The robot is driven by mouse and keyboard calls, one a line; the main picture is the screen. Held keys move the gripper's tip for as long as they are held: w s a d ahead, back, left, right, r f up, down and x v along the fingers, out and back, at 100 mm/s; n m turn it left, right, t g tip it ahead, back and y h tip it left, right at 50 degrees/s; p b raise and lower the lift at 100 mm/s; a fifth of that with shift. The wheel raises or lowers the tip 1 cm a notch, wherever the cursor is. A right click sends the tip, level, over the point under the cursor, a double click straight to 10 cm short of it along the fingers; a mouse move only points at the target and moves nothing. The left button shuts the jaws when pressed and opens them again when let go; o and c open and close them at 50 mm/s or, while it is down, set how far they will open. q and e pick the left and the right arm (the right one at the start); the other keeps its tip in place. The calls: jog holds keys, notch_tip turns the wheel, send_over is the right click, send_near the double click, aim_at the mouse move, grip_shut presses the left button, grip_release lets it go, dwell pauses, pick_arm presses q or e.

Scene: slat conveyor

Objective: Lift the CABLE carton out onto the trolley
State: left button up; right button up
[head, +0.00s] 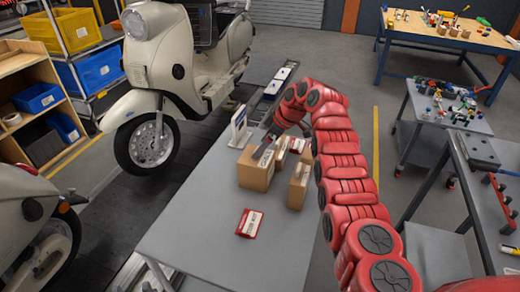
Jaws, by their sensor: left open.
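Several brown cartons stand on a grey table: a large carton (254,177) with a white label on top, a narrower upright carton (298,187) to its right, and a smaller carton (281,151) behind. The label print is too small to read, so I cannot tell which is the CABLE carton. My left arm reaches over from the bottom right. Its dark gripper (271,134) is open, just behind and above the large carton, partly hidden by the arm; I cannot tell whether it touches anything. A grey wheeled trolley (424,100) stands at the right. My right gripper is out of view.
A red and white packet (249,223) lies on the grey table (195,235), whose front is otherwise clear. Cream scooters (165,60) stand at the left. A wooden-topped bench (420,30) is at the back right.

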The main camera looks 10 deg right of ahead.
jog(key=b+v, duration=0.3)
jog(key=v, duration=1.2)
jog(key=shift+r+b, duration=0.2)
jog(key=shift+b, duration=0.1)
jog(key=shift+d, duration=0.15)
